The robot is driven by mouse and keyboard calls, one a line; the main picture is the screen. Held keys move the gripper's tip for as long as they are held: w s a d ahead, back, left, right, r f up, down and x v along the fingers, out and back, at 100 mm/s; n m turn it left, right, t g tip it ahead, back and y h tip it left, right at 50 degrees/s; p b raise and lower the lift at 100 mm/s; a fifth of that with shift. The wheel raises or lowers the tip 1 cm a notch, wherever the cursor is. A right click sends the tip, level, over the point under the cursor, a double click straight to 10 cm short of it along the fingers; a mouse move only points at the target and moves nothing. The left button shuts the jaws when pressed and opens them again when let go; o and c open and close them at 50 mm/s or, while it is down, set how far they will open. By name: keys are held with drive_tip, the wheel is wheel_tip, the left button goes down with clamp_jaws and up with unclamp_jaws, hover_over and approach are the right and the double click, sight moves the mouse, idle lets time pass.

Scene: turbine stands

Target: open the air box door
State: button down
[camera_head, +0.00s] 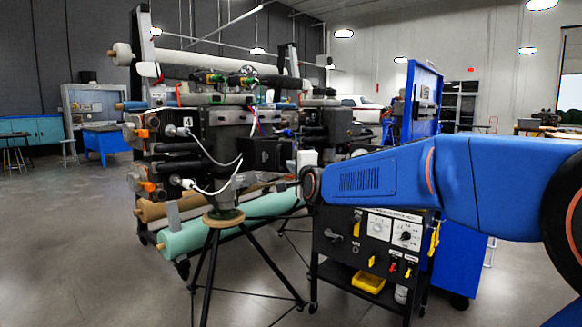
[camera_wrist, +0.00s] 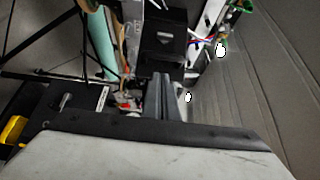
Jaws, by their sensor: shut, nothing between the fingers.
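A black box (camera_head: 268,153), which looks like the air box, is mounted on the near side of the turbine stand's frame. In the wrist view a black box face (camera_wrist: 180,42) with a small pale handle or latch lies just beyond my fingers. I cannot tell its door edges or whether the door is ajar. My gripper (camera_wrist: 162,80) is shut and empty, its two fingers together and pointing toward that box. No contact with the box can be made out. In the head view my blue arm reaches in from the right, and the fingers are small and dark beside the stand.
A black control cart (camera_head: 375,235) with gauges and a yellow tray (camera_head: 368,282) stands below my arm. A tripod stand (camera_head: 222,217) is in front of the turbine stand. A blue cabinet (camera_head: 422,100) rises behind. Open grey floor (camera_head: 90,250) lies at left.

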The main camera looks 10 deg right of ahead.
approach(281, 158)
drive_tip(key=shift+w+a+f, duration=0.1)
drive_tip(key=shift+w, duration=2.1)
